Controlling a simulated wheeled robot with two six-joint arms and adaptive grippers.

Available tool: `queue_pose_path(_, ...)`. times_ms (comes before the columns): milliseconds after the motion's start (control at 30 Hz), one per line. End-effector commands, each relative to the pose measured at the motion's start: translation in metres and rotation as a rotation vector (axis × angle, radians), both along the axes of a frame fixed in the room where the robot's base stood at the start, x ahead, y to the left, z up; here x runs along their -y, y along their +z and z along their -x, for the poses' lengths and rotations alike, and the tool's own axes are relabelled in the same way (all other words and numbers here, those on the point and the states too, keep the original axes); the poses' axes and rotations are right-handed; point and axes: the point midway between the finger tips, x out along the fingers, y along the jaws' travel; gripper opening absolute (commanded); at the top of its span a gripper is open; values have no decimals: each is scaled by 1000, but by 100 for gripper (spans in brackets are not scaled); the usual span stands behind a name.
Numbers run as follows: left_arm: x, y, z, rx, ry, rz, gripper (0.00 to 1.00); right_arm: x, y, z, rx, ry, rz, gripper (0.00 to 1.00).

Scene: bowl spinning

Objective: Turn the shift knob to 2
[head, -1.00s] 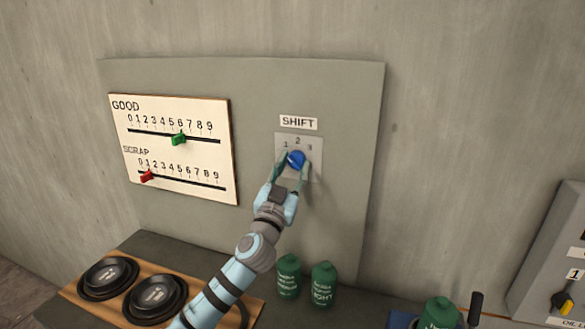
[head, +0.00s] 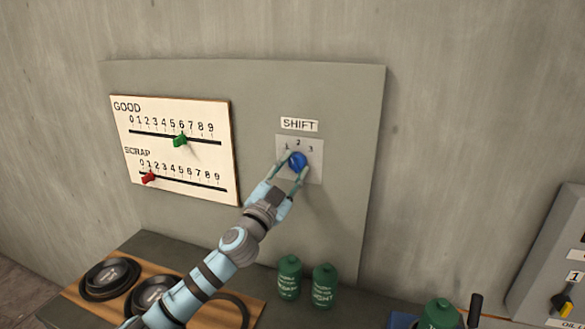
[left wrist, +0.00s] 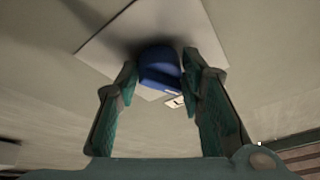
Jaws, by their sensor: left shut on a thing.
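The blue shift knob (head: 298,160) sits on a light plate (head: 313,172) marked 1, 2 and 3, under the SHIFT label (head: 299,124). My left gripper (head: 292,164) reaches up from below with its fingers on either side of the knob, shut on it. In the left wrist view the knob (left wrist: 160,68) lies between the two green fingertips (left wrist: 160,72). I cannot tell which number the knob points to. My right gripper is not in view.
Left of the knob is a GOOD and SCRAP board (head: 172,150) with a green slider (head: 180,141) and a red slider (head: 149,177). Below stand green bottles (head: 289,277) and dark round weights (head: 110,278). A grey box (head: 552,255) is at the far right.

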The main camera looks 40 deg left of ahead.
Motion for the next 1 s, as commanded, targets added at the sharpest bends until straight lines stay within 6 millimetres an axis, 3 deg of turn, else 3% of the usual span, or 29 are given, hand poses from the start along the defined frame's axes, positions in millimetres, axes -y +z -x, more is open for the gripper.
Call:
queue_pose_path(500, -3, 4, 1, -111, 0, -309, 7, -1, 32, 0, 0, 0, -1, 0)
queue_pose_path(1000, -4, 2, 1, -126, 1, -356, 7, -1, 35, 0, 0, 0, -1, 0)
